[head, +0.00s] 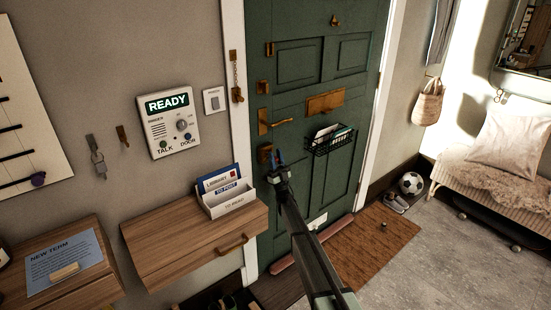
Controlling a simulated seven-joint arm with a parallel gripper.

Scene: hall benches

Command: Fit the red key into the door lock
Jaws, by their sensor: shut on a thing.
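The green door (290,92) is closed, with a brass door lock (264,152) low on its left edge, below the lever handle (270,122). My gripper (278,160) is right in front of the lock, just to its right in the picture. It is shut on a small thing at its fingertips. That thing fits the red key, but it is too small and hidden by the fingers for me to make out its colour. I cannot tell whether its tip touches or enters the lock.
A wooden shelf (190,245) with a letter holder (228,205) stands left of my gripper. A wire basket (331,142) hangs on the door to the right. Grey keys (98,162) hang on the left wall. A doormat (372,245) lies below.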

